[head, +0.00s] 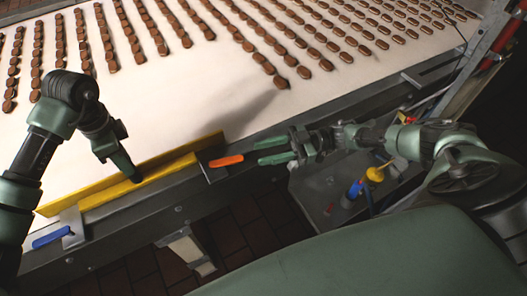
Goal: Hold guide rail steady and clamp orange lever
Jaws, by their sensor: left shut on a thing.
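The yellow guide rail (170,155) lies along the near edge of the conveyor, in the lower left of the head view. My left gripper (134,177) points down at the rail's middle and is shut on it; its fingertips are partly hidden by the rail. The orange lever (226,160) sits at the right end of the rail, on a small metal clamp plate. My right gripper (270,150) is just right of the lever, its two green fingers apart and pointing left toward it. A small gap shows between the fingertips and the lever.
A blue lever (50,238) is at the rail's left end. The white conveyor belt (300,110) carries rows of brown sandwich biscuits (180,30) farther back. A yellow-and-blue bottle (366,182) stands on a grey cart surface below my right arm. A metal frame rises at the right.

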